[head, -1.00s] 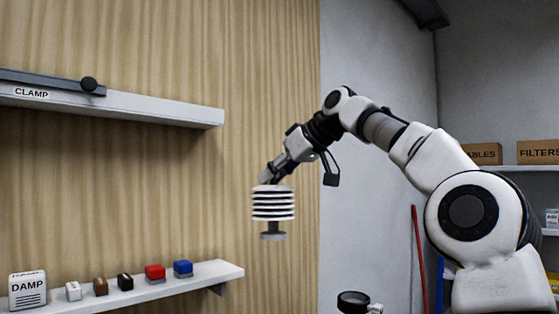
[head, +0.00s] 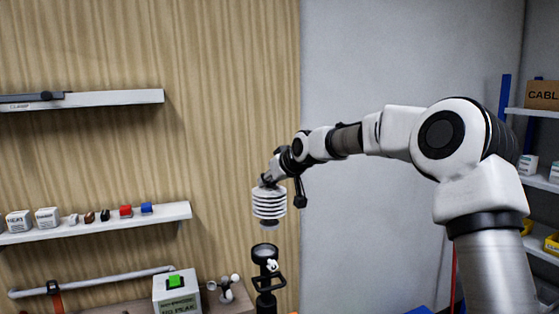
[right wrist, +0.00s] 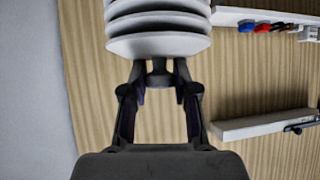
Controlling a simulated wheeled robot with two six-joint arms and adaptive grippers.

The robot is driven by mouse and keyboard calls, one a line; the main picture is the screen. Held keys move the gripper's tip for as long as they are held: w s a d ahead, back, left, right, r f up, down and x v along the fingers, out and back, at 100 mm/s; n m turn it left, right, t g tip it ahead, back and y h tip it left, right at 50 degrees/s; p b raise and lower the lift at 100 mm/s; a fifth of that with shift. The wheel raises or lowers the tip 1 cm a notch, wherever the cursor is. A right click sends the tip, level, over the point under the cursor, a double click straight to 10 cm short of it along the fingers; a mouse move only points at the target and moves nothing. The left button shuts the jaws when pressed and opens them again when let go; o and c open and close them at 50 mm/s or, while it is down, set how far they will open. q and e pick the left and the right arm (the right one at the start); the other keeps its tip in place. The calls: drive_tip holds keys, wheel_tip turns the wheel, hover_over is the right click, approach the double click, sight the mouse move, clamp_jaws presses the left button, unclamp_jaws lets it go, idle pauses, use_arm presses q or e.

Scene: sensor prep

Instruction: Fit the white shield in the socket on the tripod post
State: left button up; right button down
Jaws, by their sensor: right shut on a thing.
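The white shield (head: 269,202), a stack of round plates with dark gaps and a grey foot below, hangs upright from my right gripper (head: 268,182). In the right wrist view the shield (right wrist: 158,25) is at the top, and the fingers of the right gripper (right wrist: 160,80) are shut on the dark stem at its end. The black ring-shaped socket (head: 265,251) tops the dark tripod post (head: 266,300). The shield's foot is just above the socket in the picture, with a gap between them. My left gripper is out of view.
A box with a green button (head: 176,292) and a small cup anemometer (head: 228,289) stand left of the post. A wall shelf (head: 100,224) holds several small blocks and boxes. More shelving (head: 540,113) is at the right. The wall right of the shield is bare.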

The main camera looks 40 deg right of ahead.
drive_tip(key=w+a+f+b, duration=0.1)
drive_tip(key=w+f, duration=0.1)
drive_tip(key=shift+w+a+f+b, duration=0.1)
drive_tip(key=shift+a+f+b, duration=0.2)
drive_tip(key=shift+a+b, duration=0.1)
drive_tip(key=f+b, duration=0.2)
drive_tip(key=s+d+f+b, duration=0.1)
drive_tip(key=shift+s+f, duration=0.1)
drive_tip(key=shift+f, duration=0.15)
drive_tip(key=shift+w+a+f+b, duration=0.1)
drive_tip(key=shift+w+f+b, duration=0.05)
drive_tip(key=shift+f+b, duration=0.25)
drive_tip(key=shift+w+a+f+b, duration=0.1)
drive_tip(key=shift+f+b, duration=0.15)
drive_tip(key=shift+f, duration=0.25)
drive_tip(key=shift+w+a+f, duration=0.1)
drive_tip(key=shift+w+f, duration=0.05)
drive_tip(key=shift+f, duration=0.05)
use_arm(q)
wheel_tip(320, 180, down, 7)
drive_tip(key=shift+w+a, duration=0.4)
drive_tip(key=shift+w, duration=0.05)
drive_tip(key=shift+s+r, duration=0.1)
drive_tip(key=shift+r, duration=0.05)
use_arm(e)
drive_tip(key=shift+s, duration=0.2)
drive_tip(key=shift+w, duration=0.1)
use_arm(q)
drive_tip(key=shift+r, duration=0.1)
